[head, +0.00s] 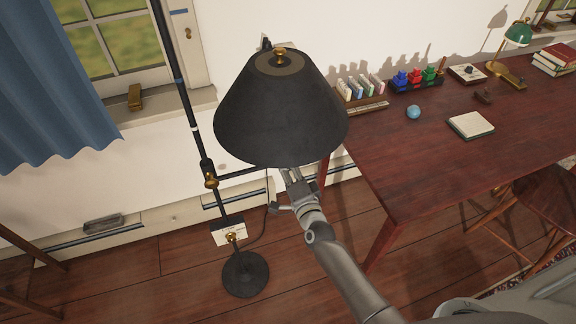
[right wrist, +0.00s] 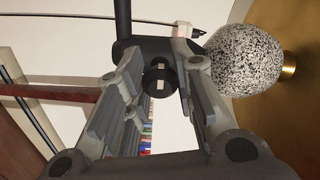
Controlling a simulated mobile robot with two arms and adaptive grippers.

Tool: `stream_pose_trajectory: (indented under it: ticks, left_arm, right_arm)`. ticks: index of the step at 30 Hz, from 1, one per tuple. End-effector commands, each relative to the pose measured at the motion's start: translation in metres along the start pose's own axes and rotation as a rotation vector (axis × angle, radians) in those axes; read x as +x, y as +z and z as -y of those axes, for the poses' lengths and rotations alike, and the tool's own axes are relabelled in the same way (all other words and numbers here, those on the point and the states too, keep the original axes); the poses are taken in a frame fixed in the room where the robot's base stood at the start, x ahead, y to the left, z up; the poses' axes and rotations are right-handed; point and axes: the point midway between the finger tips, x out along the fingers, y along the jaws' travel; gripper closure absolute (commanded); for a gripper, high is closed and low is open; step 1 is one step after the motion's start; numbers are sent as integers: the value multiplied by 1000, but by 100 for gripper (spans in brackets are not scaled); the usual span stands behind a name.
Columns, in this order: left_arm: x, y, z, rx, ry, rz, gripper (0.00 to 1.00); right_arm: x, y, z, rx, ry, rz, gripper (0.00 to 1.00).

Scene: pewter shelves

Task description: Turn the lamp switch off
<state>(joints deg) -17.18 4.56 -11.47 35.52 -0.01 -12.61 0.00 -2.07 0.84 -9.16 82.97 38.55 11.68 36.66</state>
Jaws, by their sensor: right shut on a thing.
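The floor lamp has a wide black shade (head: 280,110) with a brass finial on top, and a dark stand and round base (head: 245,274) in the head view. My right gripper (head: 292,174) reaches up under the shade's lower edge, so its fingertips are partly hidden there. In the right wrist view, a small round black lamp switch (right wrist: 160,78) with pale marks sits between the fingers. My right gripper is shut on it. A speckled round bulb (right wrist: 243,60) is just right of the fingers, with the shade's gold inside behind it. My left gripper is out of view.
A dark red desk (head: 430,165) stands to the right, with small bottles, a blue ball (head: 413,112), a book (head: 471,125) and a green desk lamp (head: 518,34). A blue curtain (head: 50,90) and a window are at the left. Open floor lies left of the lamp base.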

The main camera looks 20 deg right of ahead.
Motion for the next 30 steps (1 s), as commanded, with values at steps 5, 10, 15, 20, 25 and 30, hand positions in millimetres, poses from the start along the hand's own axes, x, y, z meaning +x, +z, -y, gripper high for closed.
stream_pose_trajectory:
  ticks: [5,10,15,20,25,30]
  left_arm:
    - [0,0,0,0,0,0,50]
    - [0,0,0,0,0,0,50]
    - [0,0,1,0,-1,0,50]
    - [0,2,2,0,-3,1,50]
    - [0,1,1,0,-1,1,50]
    - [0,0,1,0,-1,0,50]
  right_arm:
    - [-1,1,-1,-2,3,2,64]
    - [0,0,-1,-1,1,1,53]
    - [0,0,0,0,1,1,53]
    - [-6,0,-1,0,1,1,53]
    - [-29,0,-2,0,3,2,53]
    - [-62,1,-2,-2,4,3,53]
